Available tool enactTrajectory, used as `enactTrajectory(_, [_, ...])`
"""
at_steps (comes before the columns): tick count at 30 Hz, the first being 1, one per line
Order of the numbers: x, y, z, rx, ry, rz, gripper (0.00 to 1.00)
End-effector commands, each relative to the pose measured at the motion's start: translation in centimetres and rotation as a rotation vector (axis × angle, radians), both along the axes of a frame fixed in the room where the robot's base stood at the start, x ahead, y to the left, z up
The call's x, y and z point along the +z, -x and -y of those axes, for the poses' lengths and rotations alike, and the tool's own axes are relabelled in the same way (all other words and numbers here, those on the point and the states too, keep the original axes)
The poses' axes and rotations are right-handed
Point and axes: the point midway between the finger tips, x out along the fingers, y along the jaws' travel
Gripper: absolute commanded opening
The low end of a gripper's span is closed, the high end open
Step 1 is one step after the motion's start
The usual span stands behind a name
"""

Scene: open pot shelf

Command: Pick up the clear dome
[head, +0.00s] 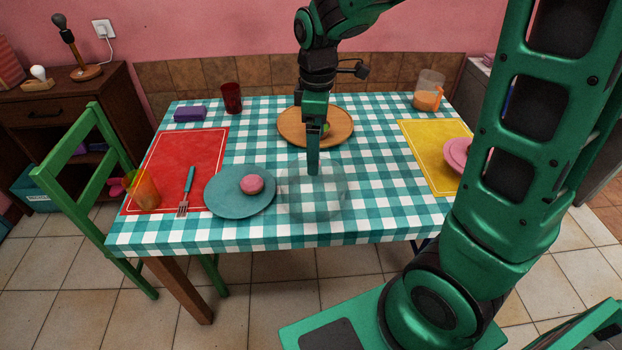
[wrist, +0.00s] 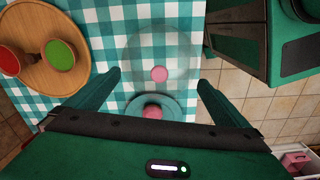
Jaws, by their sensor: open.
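The clear dome (head: 318,198) is a see-through cover on the checked tablecloth near the front edge of the table, just right of the teal plate (head: 226,203). In the wrist view the dome (wrist: 160,55) shows as a faint round outline, with a pink shape seen through it. My gripper (head: 313,165) hangs over the back part of the dome in the head view. I cannot tell whether the fingers touch the dome.
The teal plate holds a pink item (head: 252,184). A round wooden board (head: 290,128) lies behind the dome, with a green-topped item on it. A red mat (head: 205,150) with a fork (head: 188,185) lies left, and a yellow mat (head: 420,140) right. A red cup (head: 232,98) stands at the back.

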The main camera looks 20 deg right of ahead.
Motion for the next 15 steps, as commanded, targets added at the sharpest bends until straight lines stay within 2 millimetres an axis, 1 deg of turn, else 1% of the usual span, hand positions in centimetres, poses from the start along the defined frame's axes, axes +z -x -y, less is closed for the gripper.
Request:
enactTrajectory(1, [-0.5,0.0,0.0,-0.001,0.000,-0.001,1.00])
enactTrajectory(8, [-2.0,0.0,0.0,-0.003,0.001,-0.003,1.00])
enactTrajectory(15, [-5.3,-0.2,-0.1,-0.005,0.001,-0.003,1.00])
